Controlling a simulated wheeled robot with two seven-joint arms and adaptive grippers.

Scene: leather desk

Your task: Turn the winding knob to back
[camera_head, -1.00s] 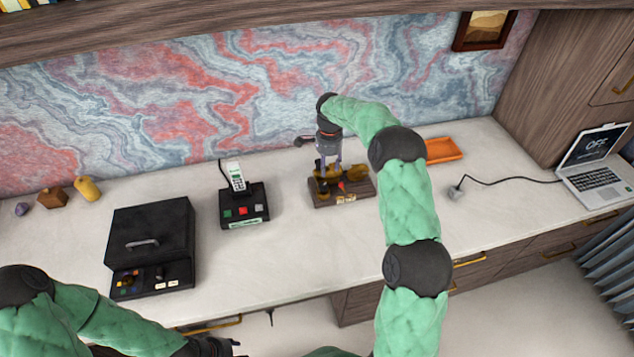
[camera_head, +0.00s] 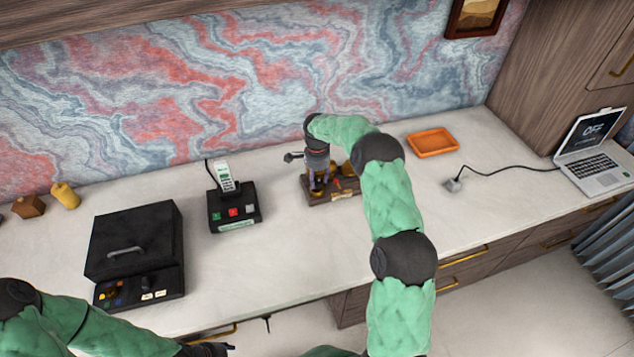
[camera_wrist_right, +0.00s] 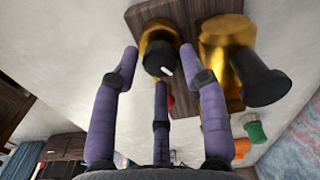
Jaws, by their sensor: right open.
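A device on a wooden base (camera_head: 345,195) stands on the desk, with brass parts and a small red piece. In the right wrist view, a brass mount carries a black round knob (camera_wrist_right: 158,60) with a white mark. Beside it is a second, larger brass part (camera_wrist_right: 222,35) with a black cylinder (camera_wrist_right: 266,84). I cannot tell for sure which is the winding knob. My right gripper (camera_head: 318,188) points down over the left of the device. Its three purple fingers (camera_wrist_right: 158,70) are open and spread around the white-marked knob, apparently empty. My left gripper (camera_head: 207,350) is at the bottom edge, partly cut off.
A card terminal on a black button box (camera_head: 236,212) stands left of the device. A black case (camera_head: 135,245) is further left. An orange tray (camera_head: 433,142) and a laptop (camera_head: 592,160) with a cable are to the right.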

